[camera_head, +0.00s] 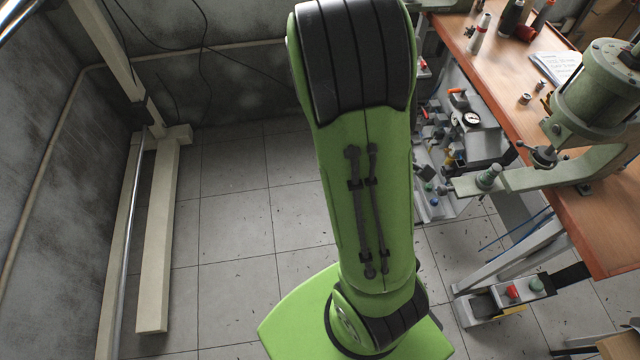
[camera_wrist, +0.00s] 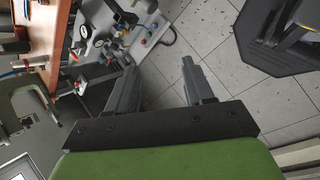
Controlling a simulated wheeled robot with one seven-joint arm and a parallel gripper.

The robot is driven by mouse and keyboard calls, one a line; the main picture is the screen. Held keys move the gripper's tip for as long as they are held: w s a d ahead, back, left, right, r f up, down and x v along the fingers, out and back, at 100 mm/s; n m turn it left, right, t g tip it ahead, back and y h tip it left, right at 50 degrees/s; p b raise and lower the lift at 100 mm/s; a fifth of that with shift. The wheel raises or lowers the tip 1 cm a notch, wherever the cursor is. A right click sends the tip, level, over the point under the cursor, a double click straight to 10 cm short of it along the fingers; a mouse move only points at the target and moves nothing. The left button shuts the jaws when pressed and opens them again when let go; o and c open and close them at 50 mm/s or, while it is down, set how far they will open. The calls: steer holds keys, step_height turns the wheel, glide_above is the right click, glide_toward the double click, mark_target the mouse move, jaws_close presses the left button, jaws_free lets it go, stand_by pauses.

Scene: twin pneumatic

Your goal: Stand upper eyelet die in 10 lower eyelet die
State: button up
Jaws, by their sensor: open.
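My gripper (camera_wrist: 159,65) is open and empty in the wrist view, its two grey fingers apart over the tiled floor. It does not show in the head view, where my green arm fills the middle. Two small metal cylinders stand on the wooden bench in the head view, a nearer one (camera_head: 525,98) and a farther one (camera_head: 540,86). They may be the eyelet dies, but I cannot tell which is upper or lower. My gripper is well away from them. No die can be made out clearly in the wrist view.
A green press (camera_head: 598,90) stands on the wooden bench (camera_head: 610,215) at right, its arm jutting past the edge. Pneumatic fittings with a gauge (camera_head: 471,119) sit below. The floor at left is clear beside a beige frame (camera_head: 160,240).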

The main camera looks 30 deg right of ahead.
steer(key=w+a+r+m+t+y, duration=0.35)
steer(key=a+r, duration=0.25)
steer(key=a, duration=0.4)
steer(key=s+a+r+m+t+y, duration=0.1)
steer(key=s+a+r, duration=0.2)
steer(key=a+r, duration=0.2)
steer(key=s+a+r+t+y, duration=0.2)
steer(key=a+r, duration=0.3)
steer(key=a, duration=0.3)
steer(key=shift+s+a+m, duration=0.25)
steer(key=shift+s+m, duration=0.1)
steer(key=shift+s, duration=0.05)
